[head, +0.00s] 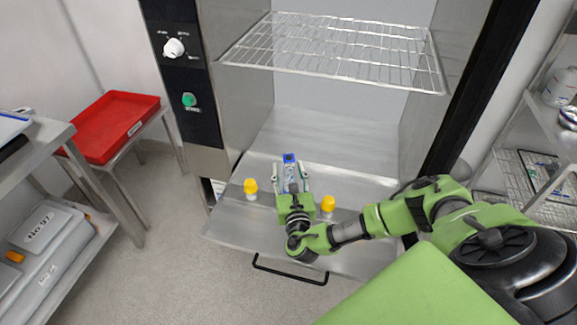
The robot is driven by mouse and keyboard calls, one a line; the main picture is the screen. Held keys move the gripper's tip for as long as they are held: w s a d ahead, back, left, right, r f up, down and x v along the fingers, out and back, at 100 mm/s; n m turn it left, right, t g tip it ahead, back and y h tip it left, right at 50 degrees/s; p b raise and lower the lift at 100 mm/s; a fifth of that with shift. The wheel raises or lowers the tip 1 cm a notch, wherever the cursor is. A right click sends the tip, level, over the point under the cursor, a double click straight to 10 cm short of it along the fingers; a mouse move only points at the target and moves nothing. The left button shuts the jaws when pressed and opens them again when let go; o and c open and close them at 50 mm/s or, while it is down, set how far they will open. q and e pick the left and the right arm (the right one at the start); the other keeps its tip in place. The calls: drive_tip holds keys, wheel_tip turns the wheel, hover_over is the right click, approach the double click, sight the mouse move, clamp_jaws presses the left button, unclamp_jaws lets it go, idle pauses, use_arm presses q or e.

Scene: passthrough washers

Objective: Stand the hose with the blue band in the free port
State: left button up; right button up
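A piece with a blue top (290,159) and a pale body, which looks like the blue-banded hose, is at the middle of the lowered steel door. My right gripper (290,174) reaches over the door, with one finger on each side of this piece. The fingers stand apart, and a narrow gap seems to show beside the piece; contact is too small to tell. The lower end of the piece is hidden by the gripper. I cannot make out a free port. My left gripper is not in view.
A wire rack (335,50) hangs above inside the washer. A red tray (112,126) is at the left.

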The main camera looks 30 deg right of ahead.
drive_tip(key=shift+w+d, duration=0.1)
drive_tip(key=shift+w, duration=0.05)
drive_tip(key=shift+r, duration=0.15)
drive_tip(key=shift+s+r, duration=0.1)
drive_tip(key=shift+s, duration=0.1)
drive_tip(key=shift+s+a, duration=0.2)
drive_tip(key=shift+s, duration=0.05)
drive_tip(key=v, duration=1.1)
drive_tip(key=shift+a, duration=0.1)
drive_tip(key=shift+s, duration=0.1)
drive_tip(key=shift+p+v, duration=1.15)
drive_tip(key=shift+v, duration=1.3)
